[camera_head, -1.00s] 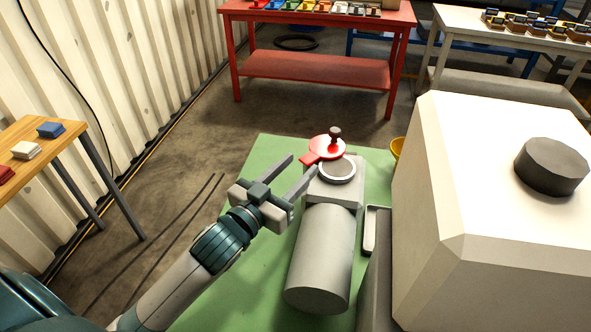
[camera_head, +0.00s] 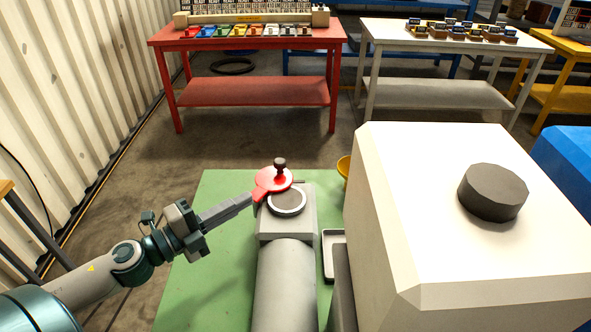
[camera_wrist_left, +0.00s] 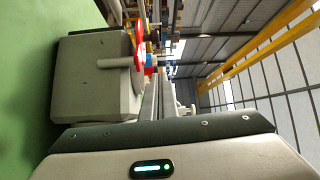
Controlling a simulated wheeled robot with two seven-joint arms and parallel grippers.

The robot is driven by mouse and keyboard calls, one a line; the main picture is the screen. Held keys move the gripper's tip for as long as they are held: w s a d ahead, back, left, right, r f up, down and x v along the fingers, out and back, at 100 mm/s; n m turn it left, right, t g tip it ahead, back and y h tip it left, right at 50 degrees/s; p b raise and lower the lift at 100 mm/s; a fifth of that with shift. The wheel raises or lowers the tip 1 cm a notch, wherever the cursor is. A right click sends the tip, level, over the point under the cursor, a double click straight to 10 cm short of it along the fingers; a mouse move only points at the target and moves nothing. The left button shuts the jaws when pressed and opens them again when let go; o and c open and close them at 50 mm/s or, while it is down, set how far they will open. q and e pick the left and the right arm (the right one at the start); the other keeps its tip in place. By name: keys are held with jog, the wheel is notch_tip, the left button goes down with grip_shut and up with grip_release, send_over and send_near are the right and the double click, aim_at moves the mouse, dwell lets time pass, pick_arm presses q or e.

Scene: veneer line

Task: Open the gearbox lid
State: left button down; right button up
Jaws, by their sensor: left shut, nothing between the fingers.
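The grey gearbox (camera_head: 301,225) stands on the green surface, with a grey cylinder (camera_head: 285,290) at its near end. Its red lid (camera_head: 268,181) with a dark knob (camera_head: 280,164) sits swung aside, behind and left of the round opening (camera_head: 287,201), which shows uncovered. My left gripper (camera_head: 250,199) is shut and empty, its fingertips close to the lid's left tab; I cannot tell whether they touch. In the left wrist view the lid (camera_wrist_left: 138,45) shows edge-on beyond the fingers (camera_wrist_left: 153,100), beside the gearbox (camera_wrist_left: 90,80). My right gripper is out of view.
A large white block (camera_head: 430,215) with a dark round cap (camera_head: 493,192) stands close on the right. A white tray (camera_head: 328,262) and a yellow bowl (camera_head: 343,168) lie between. The green surface (camera_head: 215,255) is clear on the left. A red table (camera_head: 250,38) stands behind.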

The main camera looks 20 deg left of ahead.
aim_at(274, 184)
pick_arm(q)
jog(key=shift+d+f+m+g+h, duration=0.15)
jog(key=shift+d+m+g+h, duration=0.2)
jog(key=shift+m, duration=0.45)
jog(key=shift+w, duration=0.1)
jog(key=shift+p+x, duration=2.6)
jog(key=shift+x, duration=2.3)
jog(key=shift+w+a, duration=1.3)
jog(key=shift+a, duration=0.25)
